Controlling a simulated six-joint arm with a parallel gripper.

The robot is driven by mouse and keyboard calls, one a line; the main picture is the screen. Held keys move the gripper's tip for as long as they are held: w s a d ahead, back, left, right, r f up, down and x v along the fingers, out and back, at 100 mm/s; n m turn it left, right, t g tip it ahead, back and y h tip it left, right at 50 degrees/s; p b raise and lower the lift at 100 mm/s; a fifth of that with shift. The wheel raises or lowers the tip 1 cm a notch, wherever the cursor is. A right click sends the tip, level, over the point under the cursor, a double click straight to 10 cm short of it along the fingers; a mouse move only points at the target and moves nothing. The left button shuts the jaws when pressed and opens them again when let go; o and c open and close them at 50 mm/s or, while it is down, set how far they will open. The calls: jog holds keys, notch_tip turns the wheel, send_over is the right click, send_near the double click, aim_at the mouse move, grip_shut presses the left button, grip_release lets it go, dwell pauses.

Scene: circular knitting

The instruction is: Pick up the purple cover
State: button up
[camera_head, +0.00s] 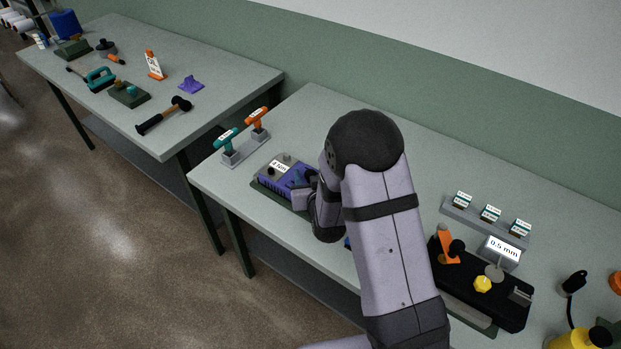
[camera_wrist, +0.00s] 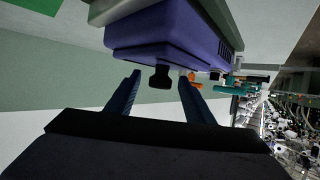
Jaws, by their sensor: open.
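The purple cover (camera_head: 271,179) is part of a low box with a grey, labelled top, near the left end of the nearer table. In the wrist view the purple cover (camera_wrist: 170,35) fills the upper middle, with a black knob (camera_wrist: 160,77) sticking out of it. My gripper (camera_head: 306,179) is at the right end of the box, partly hidden by my own arm. In the wrist view my gripper (camera_wrist: 157,82) is open, its blue fingers apart with the knob appearing between them. I cannot tell whether a finger touches it.
A grey stand with teal and orange T-handled tools (camera_head: 243,140) stands left of the box. A black fixture (camera_head: 480,285) and a grey rack of labelled blocks (camera_head: 487,220) are to the right. Another table (camera_head: 225,85) holds hand tools and a small purple piece (camera_head: 191,86).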

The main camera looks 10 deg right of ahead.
aim_at(311, 173)
jog(key=shift+w+f, duration=0.15)
jog(key=shift+w, duration=0.15)
jog(key=c, duration=1.1)
jog(key=shift+c, duration=0.2)
jog(key=shift+r, duration=0.2)
jog(key=shift+r+b, duration=1)
jog(key=shift+r, duration=3.85)
